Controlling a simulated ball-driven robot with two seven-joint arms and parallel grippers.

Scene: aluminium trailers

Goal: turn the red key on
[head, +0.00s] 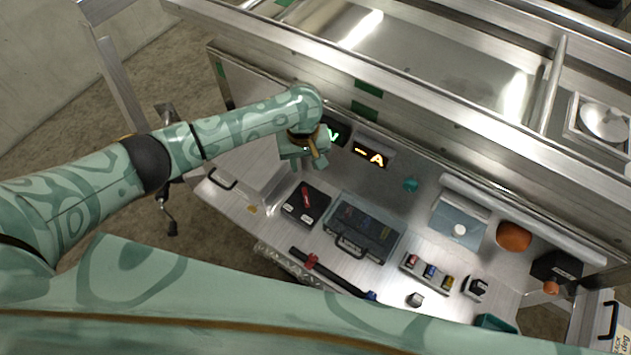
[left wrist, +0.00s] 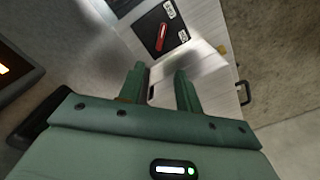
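The red key (head: 305,195) sits on a black square switch box (head: 296,210) with two white labels, on the metal worktop. In the left wrist view the red key (left wrist: 161,37) shows near the top, on its black box (left wrist: 150,24), beyond my fingertips. My left gripper (head: 303,165) is above and behind the box in the head view, apart from the key. In the left wrist view the left gripper (left wrist: 160,72) has its two green fingers spread with nothing between them. My right gripper is not in view.
A clear-lidded case (head: 362,232) stands right of the switch box. Two lit displays (head: 370,155) are behind. An orange object (head: 513,237) and several small blocks are farther right. A metal rail (head: 400,110) runs behind the worktop.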

